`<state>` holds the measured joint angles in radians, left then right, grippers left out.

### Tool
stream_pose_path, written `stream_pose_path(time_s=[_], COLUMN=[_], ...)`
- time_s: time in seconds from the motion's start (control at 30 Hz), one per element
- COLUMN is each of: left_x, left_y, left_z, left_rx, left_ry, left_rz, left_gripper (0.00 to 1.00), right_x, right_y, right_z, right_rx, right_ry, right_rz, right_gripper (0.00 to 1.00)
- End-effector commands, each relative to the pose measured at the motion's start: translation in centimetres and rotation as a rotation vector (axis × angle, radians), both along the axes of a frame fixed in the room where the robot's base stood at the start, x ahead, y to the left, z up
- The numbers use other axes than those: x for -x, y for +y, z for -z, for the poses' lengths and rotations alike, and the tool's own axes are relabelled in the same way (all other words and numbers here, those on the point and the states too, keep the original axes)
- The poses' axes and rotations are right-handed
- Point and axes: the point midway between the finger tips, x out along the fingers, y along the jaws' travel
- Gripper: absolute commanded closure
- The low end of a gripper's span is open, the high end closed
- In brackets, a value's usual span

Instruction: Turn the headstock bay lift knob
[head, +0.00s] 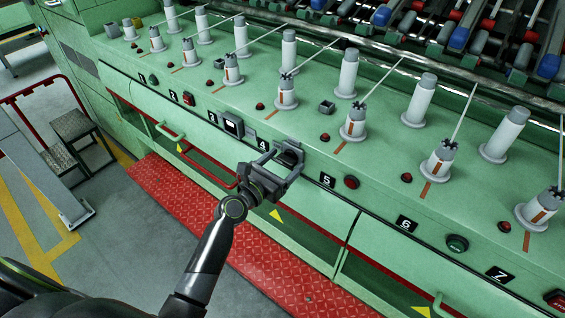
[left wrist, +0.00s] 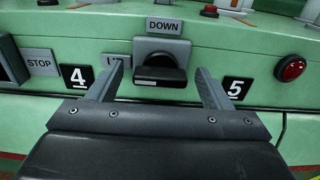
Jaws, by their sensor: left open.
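The lift knob (left wrist: 160,76) is a dark round knob with a black bar grip lying level, set in a grey plate on the green front panel. A DOWN label (left wrist: 164,26) is above it, and another label to its left is partly hidden by a finger. The knob also shows in the head view (head: 290,156), partly behind my gripper. My left gripper (head: 283,163) is open just in front of the panel. In the left wrist view its fingers (left wrist: 159,70) stand either side of the knob, with gaps between them and it. My right gripper is not in view.
A STOP label (left wrist: 40,63) is to the left, beside number plates 4 (left wrist: 76,76) and 5 (left wrist: 237,90). A red button (left wrist: 290,69) is to the right. Spindles with bobbins (head: 349,73) stand on the ledge above. A red tread plate (head: 195,195) runs along the machine's foot.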

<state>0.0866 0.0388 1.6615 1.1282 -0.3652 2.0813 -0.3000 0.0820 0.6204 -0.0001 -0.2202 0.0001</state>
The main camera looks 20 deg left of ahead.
Motion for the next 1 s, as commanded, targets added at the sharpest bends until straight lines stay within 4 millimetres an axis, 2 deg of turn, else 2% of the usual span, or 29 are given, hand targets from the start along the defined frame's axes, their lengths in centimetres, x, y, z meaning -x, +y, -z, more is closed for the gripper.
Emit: stream_pose_path(time_s=[0.07, 0.3, 0.4, 0.77, 1.0], left_x=[0.01, 0.03, 0.03, 0.03, 0.04], left_y=[-0.01, 0.00, 0.00, -0.03, -0.10], left_z=[0.00, 0.00, 0.00, 0.03, 0.07], left_rx=[0.000, 0.000, 0.000, -0.063, -0.221], left_ry=[0.000, 0.000, 0.000, -0.024, -0.081], left_rz=[0.000, 0.000, 0.000, 0.001, 0.002], left_gripper=[0.30, 0.61, 0.72, 0.72, 0.72], right_x=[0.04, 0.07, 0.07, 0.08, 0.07], right_y=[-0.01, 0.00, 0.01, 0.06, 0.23], right_z=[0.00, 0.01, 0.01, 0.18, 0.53], right_rx=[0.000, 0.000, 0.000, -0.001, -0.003], right_ry=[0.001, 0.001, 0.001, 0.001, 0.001], right_rz=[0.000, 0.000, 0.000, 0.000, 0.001], right_gripper=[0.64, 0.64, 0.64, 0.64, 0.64])
